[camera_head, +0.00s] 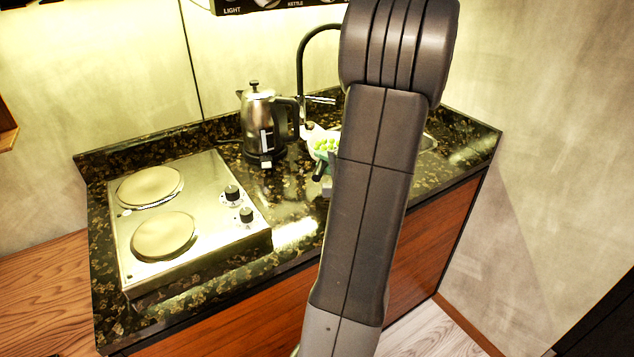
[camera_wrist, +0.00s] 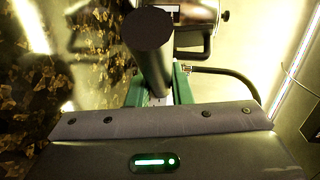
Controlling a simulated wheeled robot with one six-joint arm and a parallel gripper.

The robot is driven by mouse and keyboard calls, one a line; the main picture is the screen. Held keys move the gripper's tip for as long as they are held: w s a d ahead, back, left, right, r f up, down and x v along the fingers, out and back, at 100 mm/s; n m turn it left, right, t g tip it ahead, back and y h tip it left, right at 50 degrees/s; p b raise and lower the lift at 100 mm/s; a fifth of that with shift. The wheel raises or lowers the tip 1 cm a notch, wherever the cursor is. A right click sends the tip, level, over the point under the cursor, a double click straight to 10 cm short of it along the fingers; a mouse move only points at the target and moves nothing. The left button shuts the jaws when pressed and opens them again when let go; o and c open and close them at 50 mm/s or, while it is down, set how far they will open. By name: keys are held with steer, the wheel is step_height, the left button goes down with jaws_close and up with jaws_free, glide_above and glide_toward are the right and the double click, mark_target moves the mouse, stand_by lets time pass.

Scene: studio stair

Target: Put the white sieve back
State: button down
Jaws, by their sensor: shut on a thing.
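The white sieve (camera_head: 312,131) shows in the head view near the sink, partly hidden behind my arm. Small round green things (camera_head: 325,146) show at its bowl; I cannot tell if they lie in it or behind it. My gripper (camera_head: 325,168) is just below the bowl, mostly hidden by my arm. In the wrist view my green-edged fingers (camera_wrist: 157,88) are shut on a thick dark handle (camera_wrist: 148,45), which appears to be the sieve's. The sieve's bowl cannot be made out in the wrist view.
A steel kettle (camera_head: 262,125) stands left of the sieve. A two-plate hob (camera_head: 200,215) fills the left of the dark speckled counter (camera_head: 290,185). A black faucet (camera_head: 301,65) rises behind. The sink (camera_head: 429,142) is partly hidden by my arm.

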steer(key=shift+f, duration=3.45)
steer(key=shift+f, duration=0.15)
steer(key=c, duration=1.3)
jaws_free()
steer(key=shift+r, duration=0.2)
steer(key=b+v, duration=0.2)
steer(key=v, duration=1)
steer(key=shift+f, duration=0.1)
